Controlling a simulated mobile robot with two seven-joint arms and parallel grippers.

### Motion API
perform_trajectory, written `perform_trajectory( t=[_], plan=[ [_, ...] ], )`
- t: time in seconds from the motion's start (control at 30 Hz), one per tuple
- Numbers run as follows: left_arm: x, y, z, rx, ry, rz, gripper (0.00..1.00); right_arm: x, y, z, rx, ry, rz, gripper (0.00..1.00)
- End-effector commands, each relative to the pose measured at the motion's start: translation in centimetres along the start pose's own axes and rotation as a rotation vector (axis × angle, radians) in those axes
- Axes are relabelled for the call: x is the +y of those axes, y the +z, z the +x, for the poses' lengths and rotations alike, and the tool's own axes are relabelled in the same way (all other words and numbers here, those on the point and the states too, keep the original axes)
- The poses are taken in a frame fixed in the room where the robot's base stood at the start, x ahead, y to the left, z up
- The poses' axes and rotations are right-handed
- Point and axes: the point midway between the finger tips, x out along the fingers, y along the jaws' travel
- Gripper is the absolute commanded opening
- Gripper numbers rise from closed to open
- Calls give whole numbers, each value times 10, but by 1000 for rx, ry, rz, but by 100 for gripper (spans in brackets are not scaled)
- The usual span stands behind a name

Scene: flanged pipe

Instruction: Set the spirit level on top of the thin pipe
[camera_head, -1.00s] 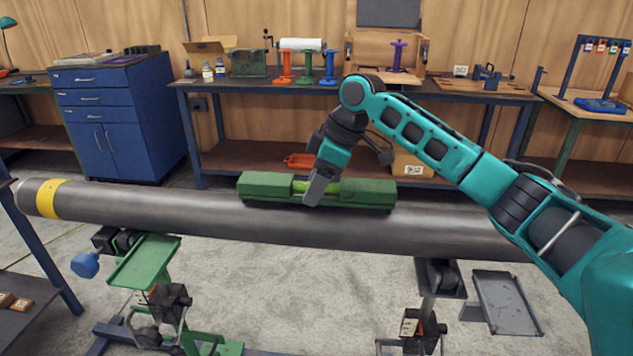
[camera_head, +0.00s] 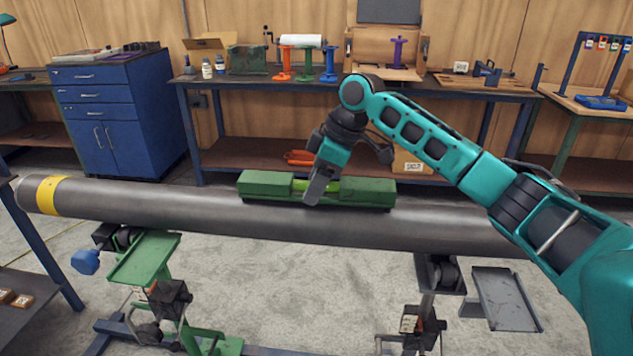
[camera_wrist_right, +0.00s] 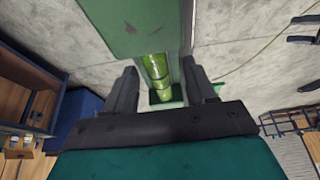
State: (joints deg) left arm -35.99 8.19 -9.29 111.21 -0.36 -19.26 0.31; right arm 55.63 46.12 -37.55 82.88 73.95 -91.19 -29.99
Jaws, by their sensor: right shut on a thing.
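The green spirit level (camera_head: 267,184) lies along the top of the thin grey pipe (camera_head: 150,204), lengthwise with it, and appears to touch it. Its bright vial shows at its middle. My right gripper (camera_head: 318,192) is at the level's middle, shut on it from above. In the right wrist view, the gripper's two fingers (camera_wrist_right: 163,90) stand on either side of the level's narrow middle (camera_wrist_right: 157,72), with the yellow-green vial between them. The level's underside is hidden, so I cannot see the full contact. My left gripper is not in view.
The pipe rests on stands, with a green bracket (camera_head: 145,258) at the left and a grey tray (camera_head: 505,298) at the right. A workbench (camera_head: 230,88) and a blue cabinet (camera_head: 125,115) stand behind. Space above the pipe's left part is clear.

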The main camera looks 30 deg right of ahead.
Motion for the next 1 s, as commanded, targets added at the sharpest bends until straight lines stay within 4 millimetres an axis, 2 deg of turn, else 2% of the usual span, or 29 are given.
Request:
perform_trajectory(
  t=[0.37,0.4,0.7,1.0],
  plan=[
    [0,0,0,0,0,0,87,0,-1,-1,3,1,-1,6],
    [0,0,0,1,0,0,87,0,-1,-1,3,1,-1,57],
    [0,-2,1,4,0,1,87,0,0,-1,1,1,0,85],
    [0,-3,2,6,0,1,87,0,1,1,-2,-1,1,85]
  ],
)
